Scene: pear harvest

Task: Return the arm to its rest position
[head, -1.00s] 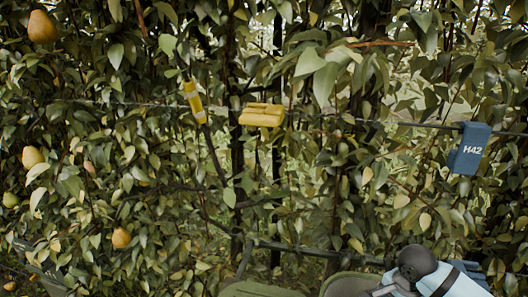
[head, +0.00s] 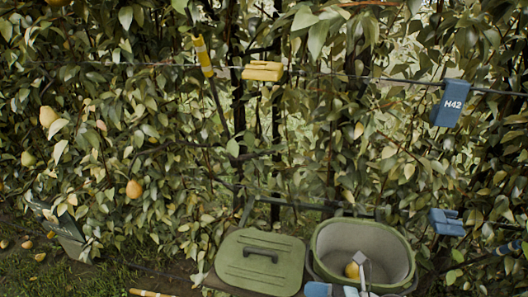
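My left gripper is not in view. At the bottom edge, pale grey and blue-grey parts (head: 361,262) stand in front of the green bucket (head: 323,238). They look like the tip of my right gripper, cut off by the frame. I cannot tell if its fingers are apart or closed. A yellow pear (head: 351,270) shows inside the bucket behind these parts and is partly hidden. I cannot tell if the gripper touches it.
A green lid with a dark handle (head: 260,264) lies left of the bucket. Behind is a leafy hedge with pears (head: 134,190) and a wire carrying a yellow clip (head: 263,71) and a blue H42 tag (head: 450,104). A blue clip (head: 446,222) sits at right.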

